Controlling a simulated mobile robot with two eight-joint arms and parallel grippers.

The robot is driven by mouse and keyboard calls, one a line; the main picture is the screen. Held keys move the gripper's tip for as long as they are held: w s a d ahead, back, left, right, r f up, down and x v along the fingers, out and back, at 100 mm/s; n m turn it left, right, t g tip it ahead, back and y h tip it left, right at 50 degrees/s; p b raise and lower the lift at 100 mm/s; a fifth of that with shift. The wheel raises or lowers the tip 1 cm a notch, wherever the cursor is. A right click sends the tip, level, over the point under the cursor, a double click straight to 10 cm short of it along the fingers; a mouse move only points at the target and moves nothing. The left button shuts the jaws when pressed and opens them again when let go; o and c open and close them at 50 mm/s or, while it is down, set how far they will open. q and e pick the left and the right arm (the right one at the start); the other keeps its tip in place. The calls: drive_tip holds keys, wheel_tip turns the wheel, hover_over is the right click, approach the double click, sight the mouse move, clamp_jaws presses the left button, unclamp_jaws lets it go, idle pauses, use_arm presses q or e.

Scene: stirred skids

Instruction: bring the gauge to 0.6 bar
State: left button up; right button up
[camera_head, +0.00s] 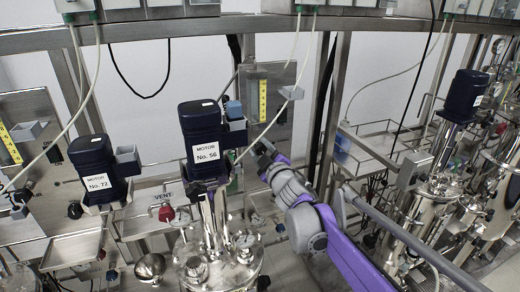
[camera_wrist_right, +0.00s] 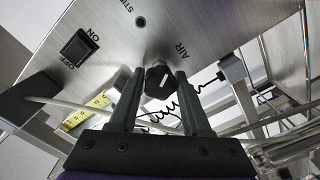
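My right gripper (camera_head: 262,152) reaches up from the lower right to the steel panel behind motor No. 56. In the right wrist view its two fingers (camera_wrist_right: 158,76) stand on either side of a black knob (camera_wrist_right: 158,82) with a white pointer line, below the panel's AIR label. Narrow gaps seem to show between fingers and knob, so the gripper looks open around it. A small round dial, perhaps the gauge (camera_head: 246,240), sits on the steel vessel below motor No. 56; its reading is too small to tell. My left gripper is not in view.
The inverted wrist view shows an OFF/ON switch (camera_wrist_right: 78,45) on the panel, with cables nearby. Motor No. 56 (camera_head: 202,135) stands left of my right gripper, motor No. 72 (camera_head: 95,168) farther left. A red VENT knob (camera_head: 166,213) and steel vessels crowd the space.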

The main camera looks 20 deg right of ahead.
drive_tip(key=o, duration=0.3)
drive_tip(key=s+b, duration=0.1)
drive_tip(key=s, duration=1)
drive_tip(key=shift+a, duration=0.35)
drive_tip(key=shift+w, duration=0.1)
